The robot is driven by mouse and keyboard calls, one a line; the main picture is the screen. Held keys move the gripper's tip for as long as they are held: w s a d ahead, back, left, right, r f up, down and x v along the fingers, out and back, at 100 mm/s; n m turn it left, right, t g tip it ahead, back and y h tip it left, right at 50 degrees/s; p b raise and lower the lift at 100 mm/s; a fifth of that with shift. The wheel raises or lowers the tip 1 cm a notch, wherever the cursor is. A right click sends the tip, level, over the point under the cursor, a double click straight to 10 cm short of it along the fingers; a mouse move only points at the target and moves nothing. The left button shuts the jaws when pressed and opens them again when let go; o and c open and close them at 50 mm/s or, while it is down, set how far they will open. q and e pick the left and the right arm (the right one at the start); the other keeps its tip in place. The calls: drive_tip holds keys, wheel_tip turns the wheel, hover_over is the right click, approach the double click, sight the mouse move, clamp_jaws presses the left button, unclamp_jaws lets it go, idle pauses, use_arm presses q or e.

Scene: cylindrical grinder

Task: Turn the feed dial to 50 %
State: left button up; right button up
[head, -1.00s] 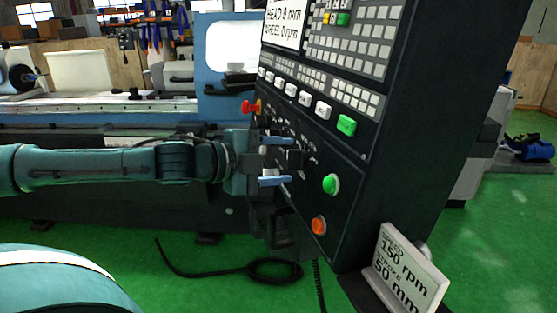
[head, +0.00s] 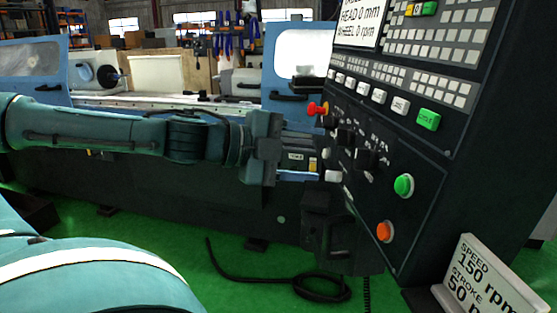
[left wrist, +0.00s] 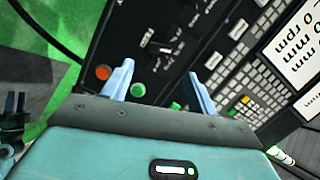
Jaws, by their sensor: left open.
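The black control panel of the grinder fills the right of the head view. Two black dials, an upper one (head: 345,134) and a lower one (head: 366,159), sit on its lower part. Their labels are too small to read, so I cannot tell which is the feed dial or where it points. My left gripper (head: 311,154) is open and empty, left of the dials and apart from them. In the left wrist view, a dial (left wrist: 165,48) shows beyond and between the open fingers (left wrist: 160,72).
A red knob (head: 318,108), a green button (head: 404,186) and an orange button (head: 384,231) are near the dials. A dark box (head: 335,220) juts out below the panel. A speed and stroke sign (head: 487,283) stands lower right. A cable (head: 290,283) lies on the green floor.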

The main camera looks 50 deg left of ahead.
use_arm(q)
drive_tip(key=v, duration=0.5)
idle(0.6)
